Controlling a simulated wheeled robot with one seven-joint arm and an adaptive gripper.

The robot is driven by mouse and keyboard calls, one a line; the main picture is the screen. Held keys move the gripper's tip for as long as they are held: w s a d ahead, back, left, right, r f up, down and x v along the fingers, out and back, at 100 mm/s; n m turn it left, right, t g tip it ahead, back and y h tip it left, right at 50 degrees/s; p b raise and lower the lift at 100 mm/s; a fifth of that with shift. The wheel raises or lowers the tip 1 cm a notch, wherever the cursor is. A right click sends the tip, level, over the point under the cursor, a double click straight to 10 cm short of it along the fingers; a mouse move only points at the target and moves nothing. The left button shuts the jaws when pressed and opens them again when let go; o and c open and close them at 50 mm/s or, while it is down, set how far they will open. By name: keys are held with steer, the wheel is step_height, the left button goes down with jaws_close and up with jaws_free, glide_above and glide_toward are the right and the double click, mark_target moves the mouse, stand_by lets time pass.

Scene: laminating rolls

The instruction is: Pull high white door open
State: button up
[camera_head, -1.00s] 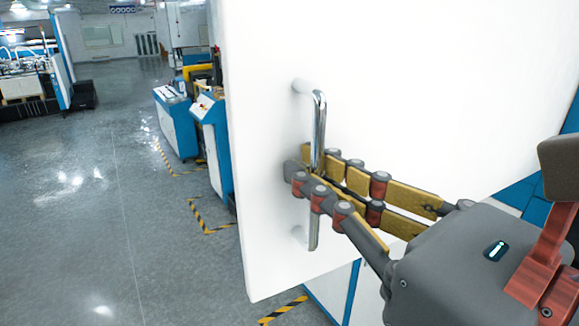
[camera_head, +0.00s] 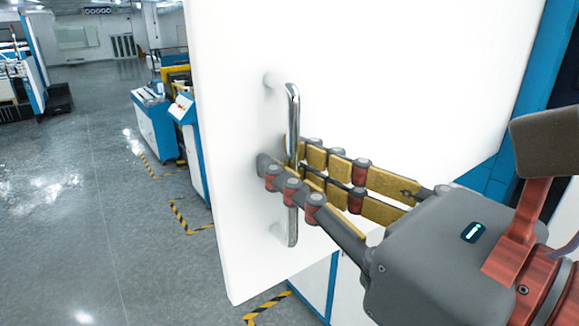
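The high white door (camera_head: 400,90) fills the middle of the head view and stands swung out from the blue frame (camera_head: 545,75) at the right. A chrome bar handle (camera_head: 292,115) is mounted upright near the door's left edge. My gripper (camera_head: 276,172) reaches in from the right, its fingers on both sides of the handle's middle and closed around it. The handle shows above and below the fingers. The exact contact between the finger pads and the bar is partly hidden.
Blue and white machine consoles (camera_head: 155,122) stand behind the door at the left. Yellow-black floor tape (camera_head: 185,215) marks their area, and more tape lies below the door. The grey floor (camera_head: 85,240) at the left is clear.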

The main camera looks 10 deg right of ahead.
mark_target(267, 48)
step_height(267, 48, up, 10)
steer(key=shift+f, duration=0.1)
stand_by(0.6)
stand_by(0.4)
